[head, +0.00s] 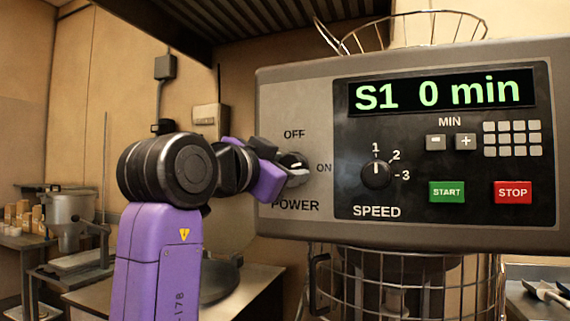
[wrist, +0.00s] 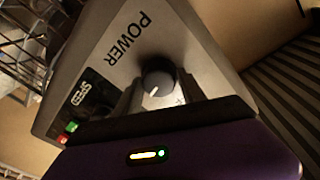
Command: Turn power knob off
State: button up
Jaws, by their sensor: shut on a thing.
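The power knob (head: 293,164) is a dark round dial with a white pointer mark, on the light left part of the machine's control panel (head: 300,100). OFF is printed above it, ON to its right and POWER below. The knob also shows in the wrist view (wrist: 158,77), between two grey fingers. Its white mark seems to lie between ON and OFF; the exact angle is hard to tell. My gripper (head: 281,163) reaches in from the left and is shut on the knob, its purple and dark fingers covering the knob's left side.
The display (head: 440,93) reads "S1 0 min". A speed knob (head: 376,173), a green START button (head: 447,192) and a red STOP button (head: 513,192) are to the right. A wire guard (head: 400,285) is below the panel. A worktable (head: 110,297) stands behind my arm.

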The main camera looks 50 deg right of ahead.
jog(key=n+p, duration=0.2)
jog(key=n, duration=0.2)
jog(key=n+t+p, duration=0.1)
jog(key=n+p, duration=0.1)
jog(key=n, duration=0.2)
jog(key=shift+s+d+n+h, duration=0.15)
jog(key=shift+s+n+h, duration=0.05)
jog(key=shift+n+h, duration=0.2)
jog(key=n+t+p, duration=0.1)
jog(key=n+p, duration=0.3)
jog(key=shift+s+n, duration=0.1)
jog(key=shift+n, duration=0.3)
jog(key=shift+f+n+t+p, duration=0.1)
jog(key=shift+n+t+p, duration=0.4)
jog(key=shift+n+p, duration=0.9)
jog(key=shift+n, duration=0.3)
jog(key=o, duration=1.3)
jog(key=shift+o, duration=0.2)
